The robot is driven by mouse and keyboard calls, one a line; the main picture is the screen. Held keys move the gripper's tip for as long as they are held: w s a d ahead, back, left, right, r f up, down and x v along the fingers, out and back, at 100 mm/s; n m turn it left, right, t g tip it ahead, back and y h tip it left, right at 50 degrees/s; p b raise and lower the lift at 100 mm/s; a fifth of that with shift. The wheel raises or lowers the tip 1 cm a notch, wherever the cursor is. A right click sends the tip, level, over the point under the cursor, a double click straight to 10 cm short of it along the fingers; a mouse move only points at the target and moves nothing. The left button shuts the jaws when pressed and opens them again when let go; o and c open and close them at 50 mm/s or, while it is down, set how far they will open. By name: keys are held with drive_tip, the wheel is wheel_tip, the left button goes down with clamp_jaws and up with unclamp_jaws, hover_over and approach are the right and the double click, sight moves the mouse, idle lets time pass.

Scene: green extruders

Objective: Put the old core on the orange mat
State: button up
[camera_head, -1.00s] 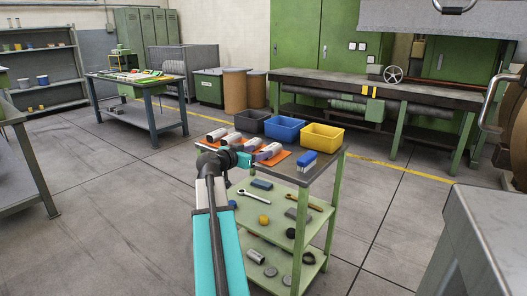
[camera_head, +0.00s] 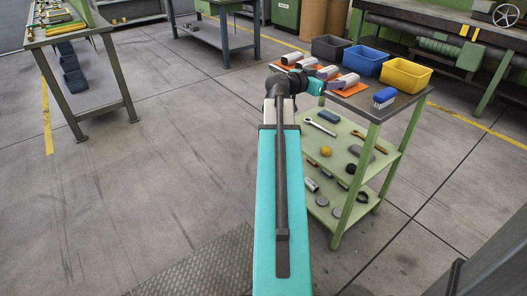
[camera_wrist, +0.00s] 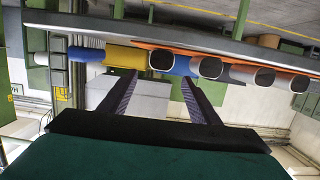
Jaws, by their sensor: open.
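The orange mat (camera_head: 355,89) lies on the top of a green cart, with several pale grey cylinders (camera_head: 348,80) on it. In the wrist view, which is upside down, their dark hollow ends (camera_wrist: 210,67) face me in a row along the mat (camera_wrist: 190,48). I cannot tell which one, if any, is the old core. My gripper (camera_wrist: 158,88) is open, with nothing between its fingers, at the near edge of the cart top. In the head view my wrist hides its fingertips and part of the mat.
Dark, blue (camera_head: 369,55) and yellow (camera_head: 406,74) bins stand behind the mat. A blue brush (camera_head: 384,97) lies at the cart's right end. Lower shelves (camera_head: 340,160) hold a wrench, a yellow ball and other parts. A shelf table (camera_head: 75,30) stands at left. The floor between is clear.

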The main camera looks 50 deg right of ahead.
drive_tip(key=shift+w+f, duration=0.1)
drive_tip(key=w+a+f+n+t+y, duration=0.1)
drive_tip(key=w+a+f+n+y, duration=0.15)
drive_tip(key=w+a+f, duration=0.65)
drive_tip(key=w+a+f+n+t+y, duration=0.1)
drive_tip(key=w+a+f+n+t, duration=0.3)
drive_tip(key=f, duration=0.9)
drive_tip(key=w+a+f+n+g+y, duration=0.1)
drive_tip(key=w+a+f+n+y, duration=0.1)
drive_tip(key=w+a+f, duration=0.55)
drive_tip(key=s+a+f+n+y, duration=0.3)
drive_tip(key=a+f+n+y, duration=0.15)
drive_tip(key=a+f, duration=1.65)
drive_tip(key=s+a+f+n+g+y, duration=0.1)
drive_tip(key=s+a+f+n, duration=0.1)
drive_tip(key=s+a+f, duration=0.3)
drive_tip(key=s+a+f+n+g+y, duration=0.2)
drive_tip(key=s+a+f, duration=0.4)
drive_tip(key=a, duration=0.8)
drive_tip(key=s+a+f+n+g+y, duration=0.1)
drive_tip(key=s+a+f+n, duration=0.3)
drive_tip(key=s+a+f, duration=0.2)
drive_tip(key=s+a, duration=0.2)
drive_tip(key=a, duration=0.2)
drive_tip(key=shift+s+g+y, duration=0.3)
drive_tip(key=shift+y, duration=0.1)
